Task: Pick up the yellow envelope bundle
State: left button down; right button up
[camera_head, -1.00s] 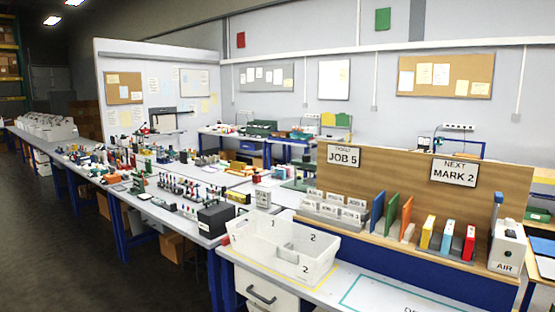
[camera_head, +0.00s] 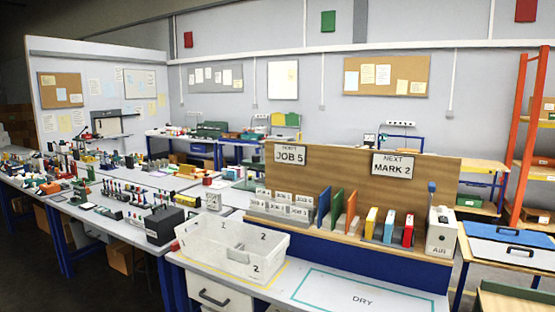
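A thin yellow upright block (camera_head: 371,223) stands in the rack on the bench, left of a blue-and-white block (camera_head: 389,227) and a red block (camera_head: 408,231). It is too small to tell whether it is the yellow envelope bundle. Blue, green and orange upright panels (camera_head: 337,208) stand left of it. Neither of my grippers shows in the view.
A white divided bin (camera_head: 232,247) stands at the bench's front left. The DRY area (camera_head: 362,300) beside it is bare. A white AIR box (camera_head: 441,232) stands at the right end. An orange shelf (camera_head: 522,140) is farther right.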

aim_at(370, 224)
jog(key=i+l+z, duration=0.15)
jog(key=i+z, duration=0.25)
jog(key=i, duration=0.5)
jog(key=i+j+z, duration=0.15)
jog(key=i+z, duration=0.3)
jog(key=i, duration=0.4)
